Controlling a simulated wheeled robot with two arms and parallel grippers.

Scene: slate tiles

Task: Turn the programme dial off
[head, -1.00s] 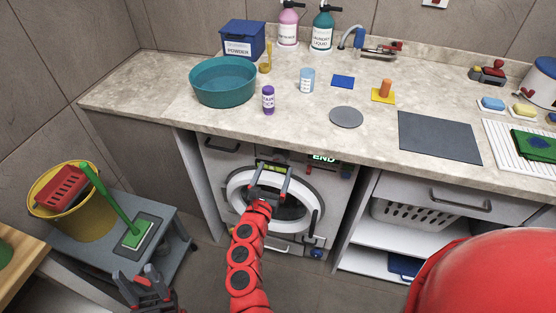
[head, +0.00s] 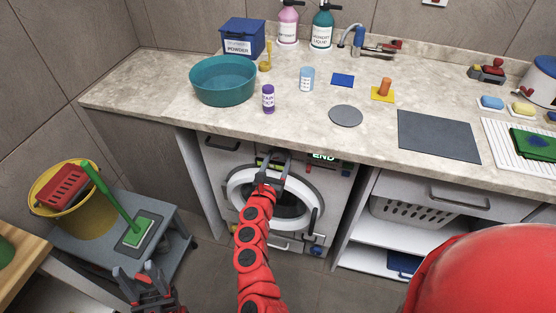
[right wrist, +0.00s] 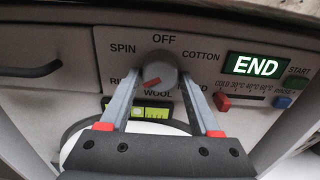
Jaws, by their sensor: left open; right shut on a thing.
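The washing machine (head: 222,163) stands under the counter. Its programme dial (right wrist: 160,64) is a round grey knob in the right wrist view, with labels around it and OFF at the top. Its red mark lies on the lower part, slanting toward the lower left, near WOOL and the partly hidden left-hand label. My right gripper (right wrist: 160,77) is shut on the dial, one finger at each side; in the head view the gripper (head: 275,157) hides the dial. The lit display (right wrist: 256,66) reads END. My left gripper (head: 143,278) is open and empty at the lower left, away from the machine.
The counter (head: 300,128) overhangs the panel closely. A drawer handle (right wrist: 28,69) is at the left. A stool (head: 170,236) with a yellow bucket (head: 88,220) stands left.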

